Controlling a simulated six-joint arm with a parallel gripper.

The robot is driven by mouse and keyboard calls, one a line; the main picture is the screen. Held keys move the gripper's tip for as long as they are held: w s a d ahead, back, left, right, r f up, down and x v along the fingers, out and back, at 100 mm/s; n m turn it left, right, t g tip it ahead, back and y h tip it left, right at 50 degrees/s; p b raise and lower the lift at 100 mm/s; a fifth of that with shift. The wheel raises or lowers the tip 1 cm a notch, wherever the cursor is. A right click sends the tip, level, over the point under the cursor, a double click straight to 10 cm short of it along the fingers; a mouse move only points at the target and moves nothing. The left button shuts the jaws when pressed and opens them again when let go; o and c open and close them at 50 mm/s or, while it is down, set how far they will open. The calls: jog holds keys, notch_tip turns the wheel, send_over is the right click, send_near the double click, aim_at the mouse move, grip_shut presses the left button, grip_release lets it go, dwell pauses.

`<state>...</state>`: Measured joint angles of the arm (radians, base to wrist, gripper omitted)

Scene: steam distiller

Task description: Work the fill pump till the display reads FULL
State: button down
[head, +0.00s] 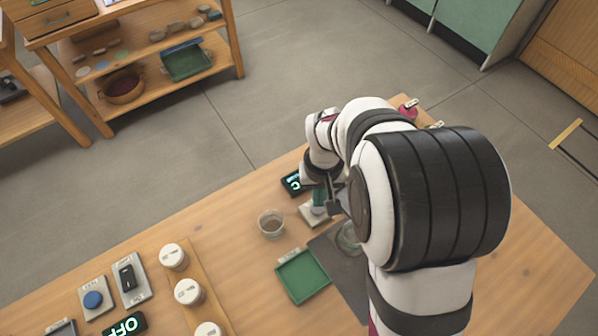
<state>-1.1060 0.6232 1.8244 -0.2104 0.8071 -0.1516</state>
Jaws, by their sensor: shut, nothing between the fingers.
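A small black display (292,183) with glowing cyan characters stands left of my gripper; my arm partly covers it and I cannot read the word. A pale base plate with a teal upright part (318,200), which looks like the fill pump, sits just in front of it. My dark gripper (333,204) is shut and empty, close beside the teal part. I cannot tell whether they touch. My arm hides much of this area.
A glass cup (271,223) and a green tray (303,276) stand nearby. A glass vessel (348,238) sits on a dark mat (333,256), partly behind my arm. White-lidded jars (188,291), a blue button (93,299), a black switch (128,277) and an OFF display (124,326) are at lower left.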

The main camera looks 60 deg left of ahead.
jog(key=shift+f, duration=0.1)
jog(key=shift+f, duration=1.3)
jog(key=shift+r, duration=2.45)
